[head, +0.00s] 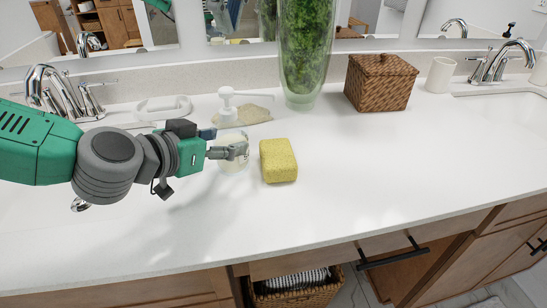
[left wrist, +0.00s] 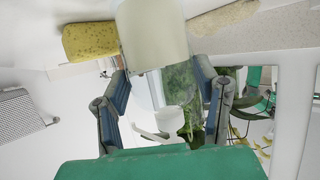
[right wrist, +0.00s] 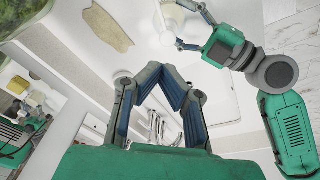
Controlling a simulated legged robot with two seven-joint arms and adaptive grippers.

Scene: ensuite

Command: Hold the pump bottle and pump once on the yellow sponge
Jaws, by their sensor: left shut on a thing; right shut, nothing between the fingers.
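The white pump bottle (head: 233,163) is between the fingers of my left gripper (head: 238,151), which is shut on it, left of the sponge. Its white pump head (head: 227,100) shows above the gripper. I cannot tell whether its base touches the counter. The bottle's pale body also shows in the left wrist view (left wrist: 152,35). The yellow sponge (head: 278,160) lies on the white counter, close to the bottle but apart; it also shows in the left wrist view (left wrist: 90,41). My right gripper (right wrist: 161,75) is shut and empty in the right wrist view.
A beige stone-like tray (head: 252,115) lies behind the bottle. A glass vase of greenery (head: 305,50) and a wicker box (head: 381,82) stand at the back. A faucet (head: 58,92) and white dish (head: 163,107) are at left. The counter (head: 380,160) is clear right of the sponge.

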